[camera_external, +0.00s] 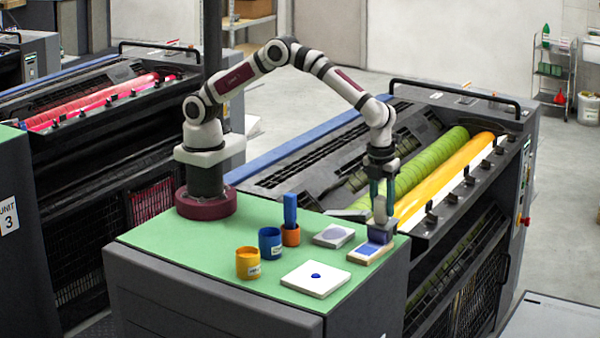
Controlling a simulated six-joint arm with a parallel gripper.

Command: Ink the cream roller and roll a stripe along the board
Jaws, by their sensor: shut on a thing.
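My gripper (380,198) points down at the right end of the green bench top and is shut on the roller (380,213), whose upper part is pale cream. The roller's lower part (380,234) looks blue-violet and is at the far end of the board (357,258); it appears to touch it, though the contact is partly hidden. The board is a small cream slab with a blue stripe (369,250) along its top, running toward its near end. A white slab (314,288) with a dark blue ink blob (316,276) lies to the left and nearer.
A pale pad (334,235) with a grey-blue patch lies left of the board. A blue can (270,243), a yellow can (248,263) and an orange cup (291,236) holding an upright blue object (290,208) stand further left. The press (440,175) with green and yellow rollers is behind.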

